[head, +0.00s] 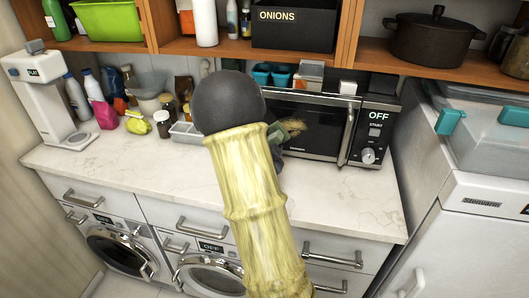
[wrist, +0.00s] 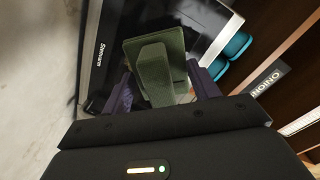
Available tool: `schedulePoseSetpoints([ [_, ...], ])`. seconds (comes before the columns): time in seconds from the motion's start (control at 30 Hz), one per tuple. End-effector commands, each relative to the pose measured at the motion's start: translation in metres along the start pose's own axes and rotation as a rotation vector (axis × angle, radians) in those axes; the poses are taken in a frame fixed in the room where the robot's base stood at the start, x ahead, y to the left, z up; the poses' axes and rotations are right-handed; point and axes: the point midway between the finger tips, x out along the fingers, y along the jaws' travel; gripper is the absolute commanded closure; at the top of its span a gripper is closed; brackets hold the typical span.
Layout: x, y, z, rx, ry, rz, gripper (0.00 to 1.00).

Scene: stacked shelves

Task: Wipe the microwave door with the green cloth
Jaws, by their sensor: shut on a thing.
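The microwave (head: 376,130) stands on the counter at the right, its dark glass door (head: 325,140) shut and its display reading OFF. In the wrist view, the door (wrist: 125,27) appears turned, with its silver frame at the left. My gripper (wrist: 163,88) is shut on the green cloth (wrist: 155,50), a flat dark-green pad with a raised block between my purple fingers. The cloth also shows in the head view (head: 293,126), in front of the door. I cannot tell whether it touches the glass. My arm hides the door's left part and most of my gripper in the head view.
Jars and bottles (head: 161,123) crowd the counter at the left. The counter (head: 345,195) in front of the microwave is clear.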

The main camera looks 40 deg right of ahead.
Motion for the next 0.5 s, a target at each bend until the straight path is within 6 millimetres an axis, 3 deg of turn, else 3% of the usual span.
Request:
schedulePoseSetpoints([
  [0.03, 0.0014, 0.0121, 0.0081, -0.001, 0.012, -0.011, 0.58],
  [0.1, 0.0018, 0.0166, 0.0115, -0.001, 0.024, -0.023, 0.58],
  [0.5, 0.0023, 0.0167, 0.0100, 0.000, 0.035, -0.034, 0.58],
])
